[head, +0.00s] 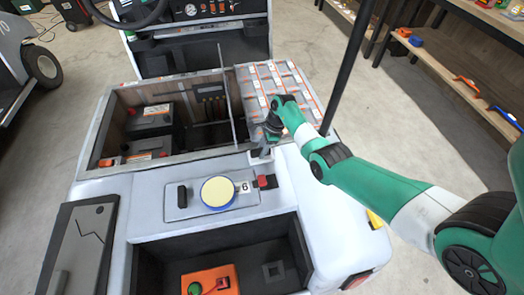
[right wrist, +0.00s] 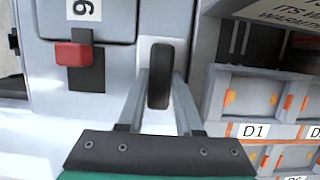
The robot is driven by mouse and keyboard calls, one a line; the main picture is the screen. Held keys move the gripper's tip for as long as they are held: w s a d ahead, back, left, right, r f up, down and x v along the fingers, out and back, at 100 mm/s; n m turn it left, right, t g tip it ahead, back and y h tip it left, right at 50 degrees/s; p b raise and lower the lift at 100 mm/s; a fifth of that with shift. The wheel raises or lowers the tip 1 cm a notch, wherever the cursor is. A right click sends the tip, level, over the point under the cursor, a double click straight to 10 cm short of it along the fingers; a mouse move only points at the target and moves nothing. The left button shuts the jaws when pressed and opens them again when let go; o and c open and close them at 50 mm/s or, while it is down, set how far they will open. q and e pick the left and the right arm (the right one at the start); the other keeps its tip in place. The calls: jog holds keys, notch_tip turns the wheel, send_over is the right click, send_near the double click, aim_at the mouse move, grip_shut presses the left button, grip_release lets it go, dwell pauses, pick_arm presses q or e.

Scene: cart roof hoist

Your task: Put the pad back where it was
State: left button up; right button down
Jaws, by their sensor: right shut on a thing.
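A round, pale-yellow pad (head: 217,191) with a blue rim lies on the grey hatch plate (head: 180,212), between a black grip and a label reading 6. My right gripper (head: 262,155) is beyond and to the right of the pad, apart from it. In the right wrist view, my right gripper (right wrist: 160,110) is shut on a black rounded handle (right wrist: 160,75) that stands over the white cart body. How the handle is fixed is hidden. A red latch (head: 264,182) is near this gripper; it also shows in the right wrist view (right wrist: 73,54). My left gripper is out of view.
An open bay (head: 118,125) with batteries lies behind the plate, with a thin rod rising from it. A labelled drawer panel (head: 280,85) stands at its right. An open front bin (head: 150,262) holds an orange item. A dark panel (head: 80,245) lies at left.

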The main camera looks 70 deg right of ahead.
jog(key=shift+f, duration=0.2)
jog(key=c, duration=0.6)
grip_release()
jog(key=p+v, duration=0.7)
jog(key=v, duration=0.5)
jog(key=shift+r, duration=0.2)
